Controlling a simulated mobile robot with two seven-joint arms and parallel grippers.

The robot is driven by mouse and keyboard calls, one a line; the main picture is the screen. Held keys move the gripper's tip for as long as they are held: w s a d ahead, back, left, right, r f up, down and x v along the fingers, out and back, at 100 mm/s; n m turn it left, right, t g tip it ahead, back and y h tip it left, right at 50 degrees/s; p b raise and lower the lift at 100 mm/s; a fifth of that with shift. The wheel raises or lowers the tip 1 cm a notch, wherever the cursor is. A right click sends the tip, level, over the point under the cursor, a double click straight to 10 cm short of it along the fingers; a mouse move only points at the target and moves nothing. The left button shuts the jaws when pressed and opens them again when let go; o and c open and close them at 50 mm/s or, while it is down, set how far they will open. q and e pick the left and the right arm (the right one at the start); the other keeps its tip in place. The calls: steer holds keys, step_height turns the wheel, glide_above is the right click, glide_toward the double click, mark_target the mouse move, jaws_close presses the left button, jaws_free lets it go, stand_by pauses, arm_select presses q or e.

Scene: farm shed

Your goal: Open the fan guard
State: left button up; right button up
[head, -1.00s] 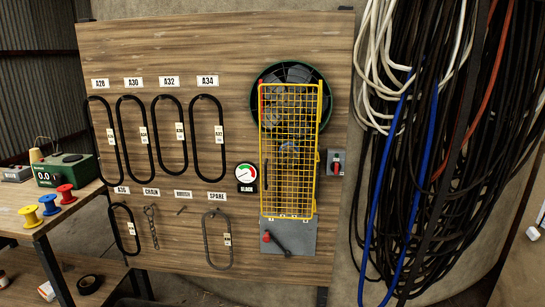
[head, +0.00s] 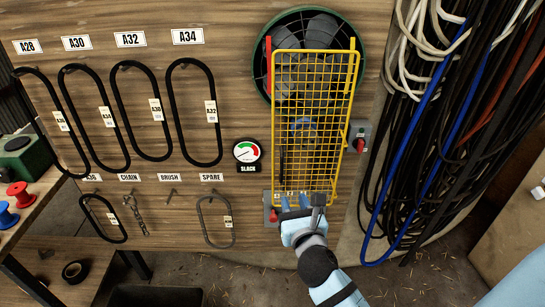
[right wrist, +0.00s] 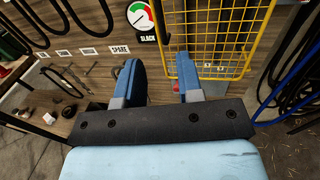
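The yellow mesh fan guard (head: 318,118) stands in front of the round green-rimmed fan (head: 322,24) on the wooden board and looks closed. A dark upright handle (head: 282,165) is at its lower left side. My right gripper (head: 294,203) is in front of the guard's lower edge, below the handle. In the right wrist view, its two blue fingers (right wrist: 158,76) are apart with nothing between them, and the guard (right wrist: 212,38) is beyond, mostly to the right. Contact with the guard cannot be told. My left gripper is out of view.
A slack gauge (head: 247,152) is left of the guard. A grey switch box with a red knob (head: 359,138) is close to its right. Black belts (head: 193,112) hang at left, thick cables (head: 455,110) at right. A grey plate behind my gripper is partly hidden.

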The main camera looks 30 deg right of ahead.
mark_target(282, 170)
steer(key=p+x, duration=0.1)
steer(key=x, duration=1.2)
steer(key=shift+f, duration=0.1)
steer(key=shift+c, duration=0.5)
jaws_close()
